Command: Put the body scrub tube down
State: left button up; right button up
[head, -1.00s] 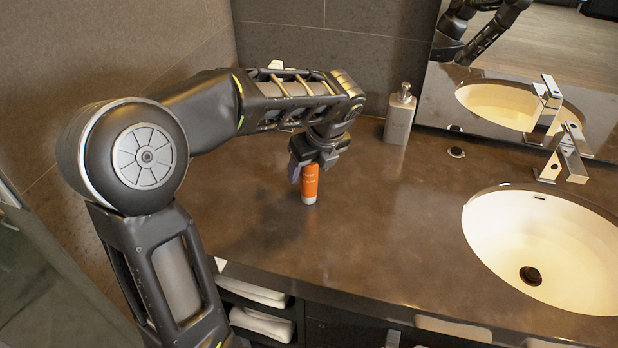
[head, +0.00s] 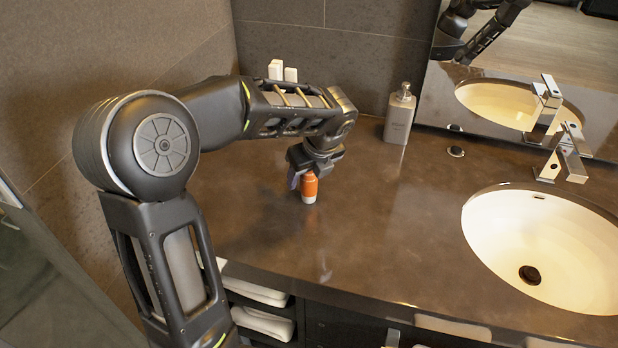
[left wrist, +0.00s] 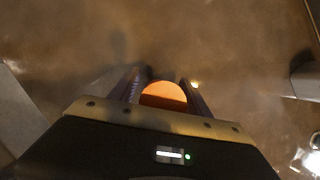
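The body scrub tube (head: 309,188) is orange with a white cap at its lower end. It stands about upright, cap down, on the brown counter in the head view; any small gap under it cannot be made out. My left gripper (head: 302,178) is above and around it, hiding its upper part, with a purplish finger to its left. In the left wrist view the tube's rounded orange end (left wrist: 164,95) fills the space between the two fingers, and the gripper looks shut on it. My right gripper is not in view.
A grey soap dispenser (head: 399,115) stands at the back, right of my gripper. A sink (head: 545,250) with a chrome faucet (head: 565,155) is at the right. White items (head: 283,70) show behind my forearm. The counter (head: 370,235) in front of the tube is clear.

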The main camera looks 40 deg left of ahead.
pick_arm(q)
grip_shut()
dwell(0.4)
jog(key=shift+r, duration=0.1)
notch_tip(320, 180, up, 10)
jog(key=shift+f, duration=0.1)
dwell(0.5)
dwell(0.4)
